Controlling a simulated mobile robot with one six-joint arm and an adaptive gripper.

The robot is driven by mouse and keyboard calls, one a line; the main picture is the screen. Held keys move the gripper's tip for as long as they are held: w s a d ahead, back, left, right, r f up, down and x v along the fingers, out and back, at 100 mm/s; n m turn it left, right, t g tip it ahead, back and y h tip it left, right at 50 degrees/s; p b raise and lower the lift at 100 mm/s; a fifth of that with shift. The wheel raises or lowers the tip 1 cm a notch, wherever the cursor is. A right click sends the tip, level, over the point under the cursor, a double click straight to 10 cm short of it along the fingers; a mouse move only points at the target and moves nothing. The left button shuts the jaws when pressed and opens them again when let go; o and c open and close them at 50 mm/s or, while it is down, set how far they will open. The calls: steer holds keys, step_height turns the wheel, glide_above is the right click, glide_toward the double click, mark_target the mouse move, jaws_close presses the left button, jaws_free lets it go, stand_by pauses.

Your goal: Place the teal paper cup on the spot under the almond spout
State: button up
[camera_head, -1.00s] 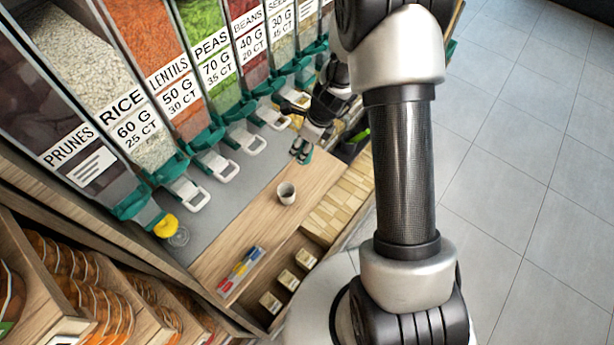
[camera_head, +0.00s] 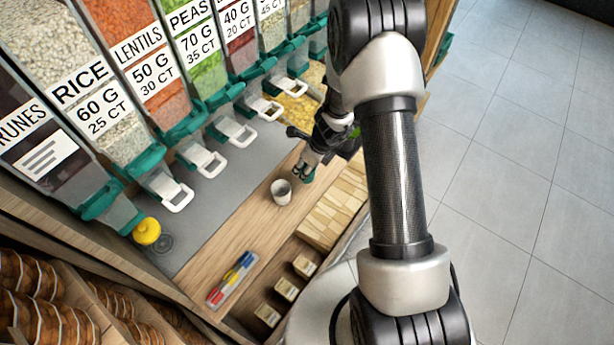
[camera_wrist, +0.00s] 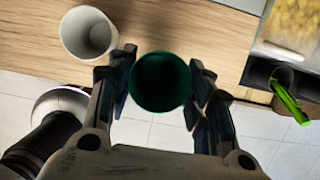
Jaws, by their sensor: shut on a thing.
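The teal paper cup (camera_wrist: 160,84) is between the two fingers of my gripper (camera_wrist: 161,64) in the wrist view, its dark open mouth facing the camera. The gripper is shut on it. In the head view my gripper (camera_head: 306,170) and a small part of the teal cup (camera_head: 303,174) show over the counter's right edge, just beyond and right of the white cup. I cannot make out an almond label or its spout. My arm covers the right end of the dispenser row.
A white cup (camera_head: 281,192) stands on the wooden counter (camera_head: 232,232), close to my gripper. A grey strip (camera_head: 207,190) runs under the white-levered dispensers. Floor is clear at right.

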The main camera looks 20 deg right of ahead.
steer(key=shift+f+b, duration=1.25)
steer(key=shift+f, duration=0.75)
steer(key=shift+f, duration=0.2)
steer(key=o, duration=0.7)
steer(key=shift+r, duration=0.1)
